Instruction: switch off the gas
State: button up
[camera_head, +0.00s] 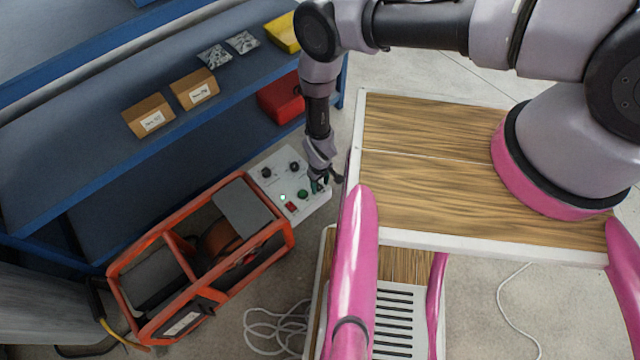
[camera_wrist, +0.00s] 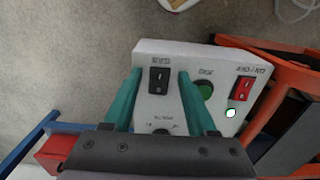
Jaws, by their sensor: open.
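A white control panel (camera_head: 279,160) sits on the end of an orange-framed machine (camera_head: 200,245). The panel also shows in the wrist view (camera_wrist: 185,53). It carries a black rocker switch (camera_wrist: 159,80), a green round button (camera_wrist: 205,92), a red rocker switch (camera_wrist: 242,90) and a lit green lamp (camera_wrist: 230,113). The small labels are upside down and too blurred to read surely. My gripper (camera_head: 320,184) is over the panel's right end. In the wrist view, its teal fingers (camera_wrist: 160,73) are open, one on each side of the black rocker. Contact cannot be told.
A dark knob (camera_wrist: 162,131) is partly seen between the fingers. Blue shelving (camera_head: 200,120) with cardboard boxes (camera_head: 195,90) and a red case (camera_head: 280,98) stands behind the machine. A loose white cable (camera_head: 270,325) lies on the floor in front.

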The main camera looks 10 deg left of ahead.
jog(key=shift+f, duration=0.1)
grip_shut()
jog(key=shift+w+a+g+h, duration=0.15)
jog(key=shift+a+g+h, duration=0.05)
jog(key=shift+g+h, duration=0.3)
jog(key=shift+w+a+g+h, duration=0.15)
jog(key=shift+g+h, duration=0.25)
jog(key=shift+h, duration=0.2)
grip_release()
